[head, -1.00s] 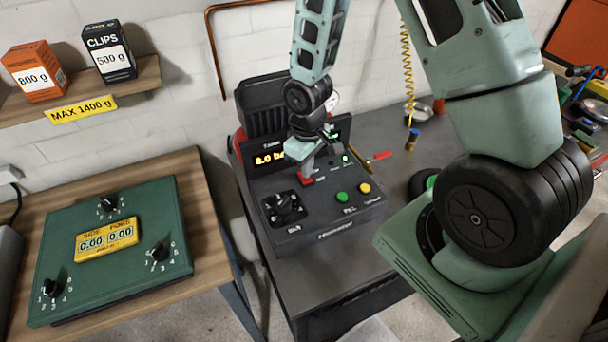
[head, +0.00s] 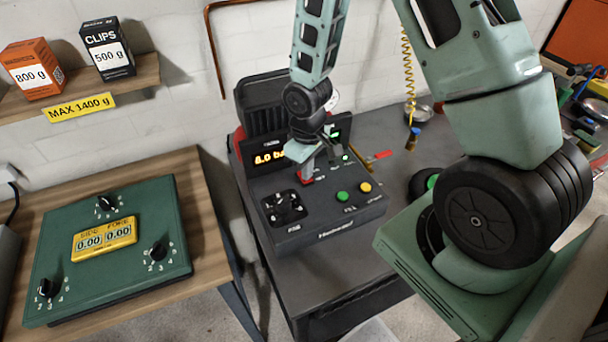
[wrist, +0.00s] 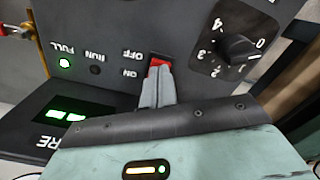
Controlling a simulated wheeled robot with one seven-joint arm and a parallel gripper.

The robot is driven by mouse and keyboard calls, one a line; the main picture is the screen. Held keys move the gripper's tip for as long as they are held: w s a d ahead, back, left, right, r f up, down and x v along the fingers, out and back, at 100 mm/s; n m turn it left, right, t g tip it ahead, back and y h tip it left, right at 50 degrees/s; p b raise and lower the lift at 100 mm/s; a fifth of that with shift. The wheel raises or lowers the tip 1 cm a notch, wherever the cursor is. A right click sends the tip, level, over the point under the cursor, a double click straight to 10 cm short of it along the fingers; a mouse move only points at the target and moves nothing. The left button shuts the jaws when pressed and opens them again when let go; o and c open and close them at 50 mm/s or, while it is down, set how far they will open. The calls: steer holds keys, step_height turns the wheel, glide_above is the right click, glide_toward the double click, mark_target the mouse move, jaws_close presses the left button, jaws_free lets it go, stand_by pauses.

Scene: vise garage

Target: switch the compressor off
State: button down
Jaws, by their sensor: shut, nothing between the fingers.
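The compressor (head: 350,212) is a dark box with a sloped control panel and a lit orange display (head: 268,158). Its red rocker switch (head: 306,180) is mostly hidden behind my gripper (head: 308,172) in the head view. In the wrist view the switch (wrist: 160,61) shows between the OFF and ON labels and the selector knob. My gripper (wrist: 157,78) is shut and empty, its tips over the lower part of the switch, seeming to touch it. The FULL lamp (wrist: 65,63) is lit green; the RUN lamp (wrist: 95,69) is dark.
A black selector knob (head: 285,207) sits left of the switch. Green (head: 343,197) and yellow (head: 364,187) buttons lie to the right. A green box with dials (head: 60,250) stands on the wooden table at left. A red-handled valve (head: 382,155) is behind right.

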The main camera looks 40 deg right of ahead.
steer(key=shift+f, duration=0.35)
step_height(320, 180, up, 7)
steer(key=p, duration=0.6)
stand_by(0.4)
stand_by(0.4)
steer(key=s+a+r+n+b, duration=0.25)
steer(key=s+a+r, duration=0.35)
steer(key=a+r, duration=0.45)
steer(key=s+a+r, duration=0.2)
steer(key=s+a, duration=0.1)
steer(key=s, duration=0.3)
steer(key=s+a+r+n+b, duration=0.1)
steer(key=s+a+r, duration=0.2)
steer(key=s, duration=0.4)
steer(key=shift+a+r+y+b, duration=0.25)
steer(key=shift+a+y+b, duration=0.05)
steer(key=shift+a, duration=0.45)
